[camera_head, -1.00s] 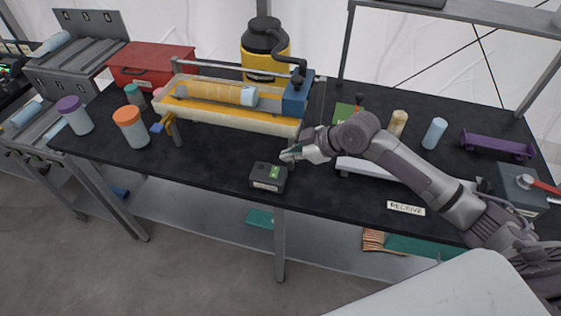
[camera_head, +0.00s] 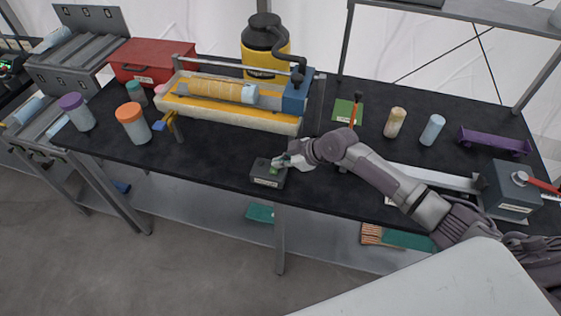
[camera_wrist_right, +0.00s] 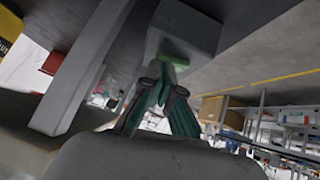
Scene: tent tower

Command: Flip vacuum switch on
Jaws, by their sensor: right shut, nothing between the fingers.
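A small dark switch box (camera_head: 262,179) with a light label on its front stands near the front edge of the black table. A green switch part (camera_head: 276,168) shows on its top. My right gripper (camera_head: 279,163) is shut and empty, with its fingertips at the green part; I cannot tell whether they touch. In the right wrist view my fingers (camera_wrist_right: 160,82) point at the box (camera_wrist_right: 188,28) and its green part (camera_wrist_right: 172,60). My left gripper is not in view.
A tray machine (camera_head: 230,118) with a tan roll lies behind the box. Orange-lidded (camera_head: 136,128) and purple-lidded (camera_head: 76,114) jars stand at left. Bare table surrounds the box.

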